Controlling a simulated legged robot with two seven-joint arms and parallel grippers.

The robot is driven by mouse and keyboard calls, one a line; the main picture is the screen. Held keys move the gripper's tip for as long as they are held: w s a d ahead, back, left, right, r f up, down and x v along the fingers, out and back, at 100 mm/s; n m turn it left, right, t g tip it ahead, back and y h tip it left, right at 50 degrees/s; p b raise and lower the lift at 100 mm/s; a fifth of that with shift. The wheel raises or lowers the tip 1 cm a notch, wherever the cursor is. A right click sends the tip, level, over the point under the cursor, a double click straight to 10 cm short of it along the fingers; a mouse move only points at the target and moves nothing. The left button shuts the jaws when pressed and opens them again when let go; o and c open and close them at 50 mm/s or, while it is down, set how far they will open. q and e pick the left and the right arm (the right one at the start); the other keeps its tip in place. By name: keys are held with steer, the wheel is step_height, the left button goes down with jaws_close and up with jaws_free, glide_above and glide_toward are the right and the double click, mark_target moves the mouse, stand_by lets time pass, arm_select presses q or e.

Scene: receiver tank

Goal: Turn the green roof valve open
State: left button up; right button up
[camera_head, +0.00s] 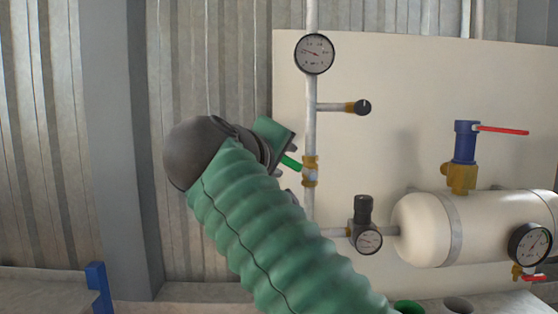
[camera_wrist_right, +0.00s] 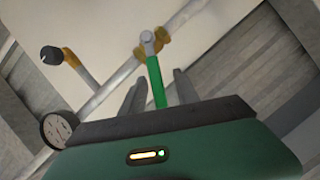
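The green valve handle (camera_head: 291,162) sticks out to the left of a brass valve body (camera_head: 310,170) on the vertical pipe. In the right wrist view the green handle (camera_wrist_right: 156,80) runs from its pivot down between the two fingers of my right gripper (camera_wrist_right: 158,92). The fingers are apart, with a gap on each side of the handle. In the head view my right gripper (camera_head: 290,160) is at the handle's free end, partly hidden by my own wrist and green-sleeved arm. My left gripper is in neither view.
A pressure gauge (camera_head: 315,54) tops the pipe, with a black-knobbed side branch (camera_head: 358,107) below it. A lower gauge (camera_head: 368,241) leads to the cream tank (camera_head: 420,228). A blue valve with a red lever (camera_head: 502,129) stands on the tank. A pale panel (camera_head: 420,80) is behind.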

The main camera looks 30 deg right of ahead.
steer(key=v, duration=1.7)
steer(key=shift+a, duration=0.2)
steer(key=shift+w+d+f, duration=0.15)
steer(key=shift+w+d, duration=0.1)
steer(key=shift+d, duration=0.05)
steer(key=shift+a, duration=0.2)
steer(key=shift+c, duration=0.5)
stand_by(0.7)
